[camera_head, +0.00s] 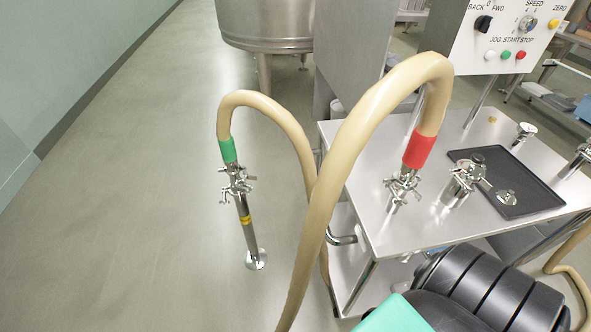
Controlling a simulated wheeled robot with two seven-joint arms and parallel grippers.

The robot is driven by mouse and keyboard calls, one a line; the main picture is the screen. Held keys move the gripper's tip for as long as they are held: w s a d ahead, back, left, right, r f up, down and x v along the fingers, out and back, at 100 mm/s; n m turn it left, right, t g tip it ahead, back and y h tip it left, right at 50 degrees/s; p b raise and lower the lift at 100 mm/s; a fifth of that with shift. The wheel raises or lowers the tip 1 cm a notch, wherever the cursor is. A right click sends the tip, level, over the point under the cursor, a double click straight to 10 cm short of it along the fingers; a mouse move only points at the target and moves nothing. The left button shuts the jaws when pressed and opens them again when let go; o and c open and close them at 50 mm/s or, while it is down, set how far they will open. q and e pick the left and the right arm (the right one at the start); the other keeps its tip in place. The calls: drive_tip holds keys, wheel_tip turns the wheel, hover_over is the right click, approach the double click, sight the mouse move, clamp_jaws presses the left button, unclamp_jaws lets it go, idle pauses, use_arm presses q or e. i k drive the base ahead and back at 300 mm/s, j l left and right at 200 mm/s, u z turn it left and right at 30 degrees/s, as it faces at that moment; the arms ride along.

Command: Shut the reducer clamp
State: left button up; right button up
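The frame does not label which clamp is the reducer clamp. A green-banded hose end (228,150) meets a floor standpipe (246,222) with a yellow band. Clamp hardware with wing nuts (236,181) sits at this joint, at two close levels. A red-banded hose end (418,152) points down to another winged clamp (402,186) above the steel cart top. A short steel fitting (459,186) with clamp parts stands right of it, by a dark tray. Whether each clamp is open or shut is too small to tell. Neither gripper is in view.
The steel cart (380,225) carries the dark tray (542,180), with small steel parts on it. A control box (510,35) stands behind. A large tan hose (322,190) arches across the middle. A vat (265,30) is at the back; the floor left is clear.

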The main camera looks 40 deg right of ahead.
sight(249, 179)
drive_tip(key=k+l, duration=0.1)
drive_tip(key=l, duration=0.3)
drive_tip(key=l+u, duration=0.1)
drive_tip(key=l, duration=0.3)
drive_tip(key=k+l, duration=0.15)
drive_tip(key=l, duration=0.25)
drive_tip(key=k+l+u, duration=0.1)
drive_tip(key=l, duration=0.3)
